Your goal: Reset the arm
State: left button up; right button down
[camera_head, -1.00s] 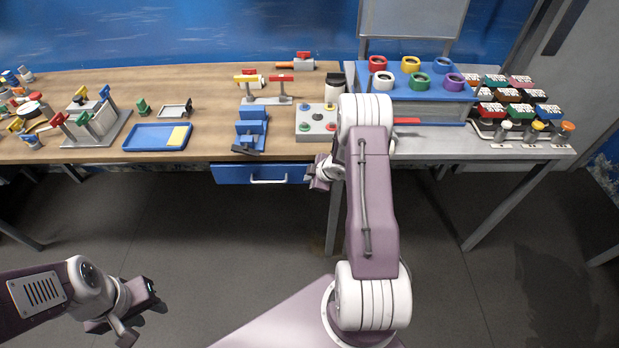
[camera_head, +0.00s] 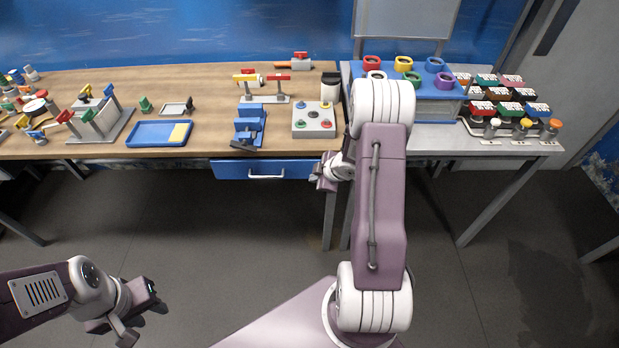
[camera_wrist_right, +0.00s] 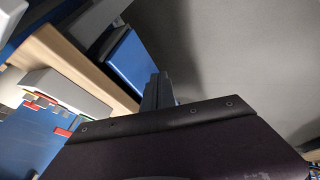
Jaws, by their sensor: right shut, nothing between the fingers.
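My right arm (camera_head: 380,200) rises through the middle of the head view, its elbow in front of the place where the two tables meet. My right gripper (camera_head: 317,178) is shut and empty, in front of the wooden table's front edge, right of the blue drawer (camera_head: 230,170). In the right wrist view its closed fingers (camera_wrist_right: 158,92) show beyond the dark gripper body, with nothing between them. My left gripper (camera_head: 150,312) is open and empty at the lower left, above the floor and well away from the tables.
The wooden table (camera_head: 205,85) carries a blue tray (camera_head: 145,134), a blue stand (camera_head: 249,128) and a grey button box (camera_head: 301,126). The grey table (camera_head: 430,138) holds a blue rack (camera_head: 425,88) with coloured rings and several coloured blocks. The floor (camera_head: 240,240) in front is clear.

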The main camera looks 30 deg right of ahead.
jog(key=w+a+r+n+t, duration=0.15)
jog(key=w+a+r, duration=0.25)
jog(key=a+r, duration=0.85)
jog(key=s+a+f+m+g, duration=0.2)
jog(key=s+m+g, duration=0.2)
jog(key=s, duration=0.7)
jog(key=s+a+f+m+g, duration=0.1)
jog(key=s+a+m+g, duration=0.1)
jog(key=s+m, duration=0.6)
jog(key=s+g, duration=0.1)
jog(key=s, duration=0.2)
jog(key=shift+a+f+g+h, duration=0.35)
jog(key=shift+h, duration=0.05)
jog(key=shift+s, duration=0.15)
